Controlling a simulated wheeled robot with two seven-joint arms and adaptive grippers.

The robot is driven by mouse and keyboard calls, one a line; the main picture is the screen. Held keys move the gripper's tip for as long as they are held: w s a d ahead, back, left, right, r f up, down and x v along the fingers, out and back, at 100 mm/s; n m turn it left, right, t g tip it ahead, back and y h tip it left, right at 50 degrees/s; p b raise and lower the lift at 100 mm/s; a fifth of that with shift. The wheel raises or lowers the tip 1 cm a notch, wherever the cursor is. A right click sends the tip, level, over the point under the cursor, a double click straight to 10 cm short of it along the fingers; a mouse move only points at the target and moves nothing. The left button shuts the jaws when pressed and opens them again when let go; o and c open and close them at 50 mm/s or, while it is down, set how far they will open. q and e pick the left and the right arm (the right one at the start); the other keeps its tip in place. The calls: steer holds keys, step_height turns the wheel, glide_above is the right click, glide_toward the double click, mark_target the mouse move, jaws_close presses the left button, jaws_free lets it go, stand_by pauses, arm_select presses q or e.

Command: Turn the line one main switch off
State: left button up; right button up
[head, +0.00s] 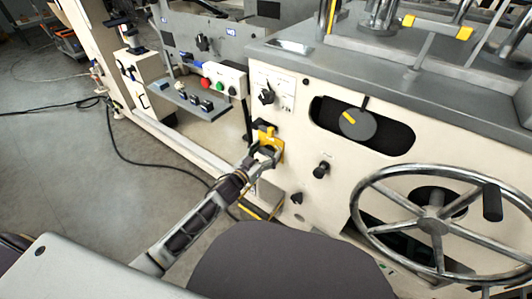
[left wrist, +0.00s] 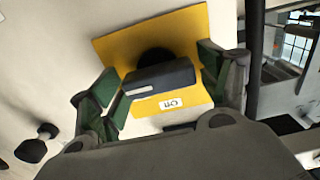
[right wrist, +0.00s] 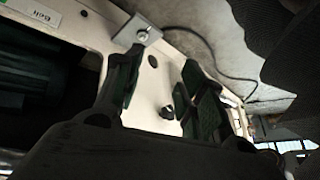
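The main switch is a dark turning handle (left wrist: 160,78) on a yellow plate (left wrist: 140,42), fixed to the cream machine front. A small white label (left wrist: 171,103) on the plate seems to read "Off", upside down in the left wrist view. In the head view the yellow plate (head: 272,139) shows behind my left gripper (head: 262,150). In the left wrist view my left gripper's fingers stand wide apart, one at each end of the handle; I cannot tell whether they touch it. My right gripper (right wrist: 160,90) is open and empty, facing a cream surface; it is not in the head view.
A selector knob (head: 266,95) sits above the switch and a black knob (head: 321,170) to its right. A large handwheel (head: 432,226) stands further right. A button box (head: 218,85) is behind on the left. A black cable (head: 130,160) lies on the open floor.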

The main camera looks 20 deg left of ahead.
arm_select(q)
steer(key=c, duration=0.7)
steer(key=shift+c, duration=0.2)
